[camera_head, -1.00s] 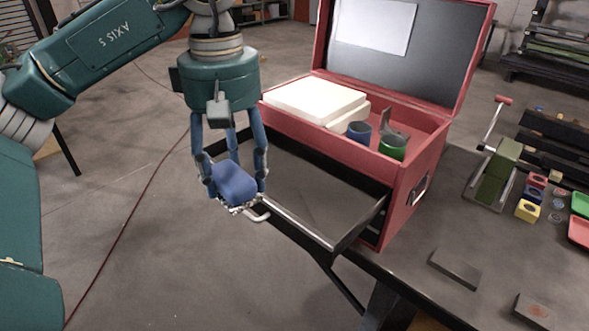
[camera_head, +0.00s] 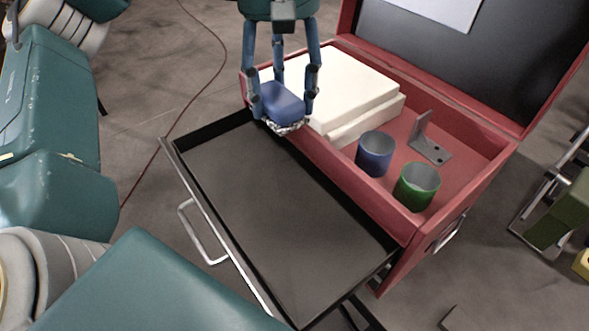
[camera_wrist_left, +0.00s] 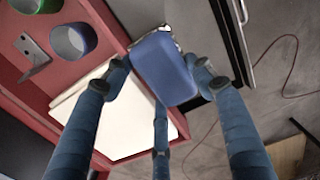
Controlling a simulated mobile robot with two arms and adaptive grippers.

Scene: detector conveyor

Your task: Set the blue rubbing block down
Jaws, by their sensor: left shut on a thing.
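The blue rubbing block (camera_head: 283,102) is held in my left gripper (camera_head: 285,100), whose fingers are shut around its sides. Its underside looks silvery and crumpled. In the head view it hangs over the back edge of the open drawer (camera_head: 215,221), near the white slabs; I cannot tell its exact height. In the left wrist view the block (camera_wrist_left: 163,68) sits between the fingers, with the white slabs below. The drawer is pulled out of the red toolbox (camera_head: 455,207), and its visible floor is bare. My right gripper is not in view.
In the toolbox's top tray lie white slabs (camera_head: 335,85), a blue cup (camera_head: 375,153), a green cup (camera_head: 416,186) and a grey metal bracket (camera_head: 428,145). The raised lid (camera_head: 440,60) stands behind. The drawer handle (camera_head: 199,233) sticks out at the front.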

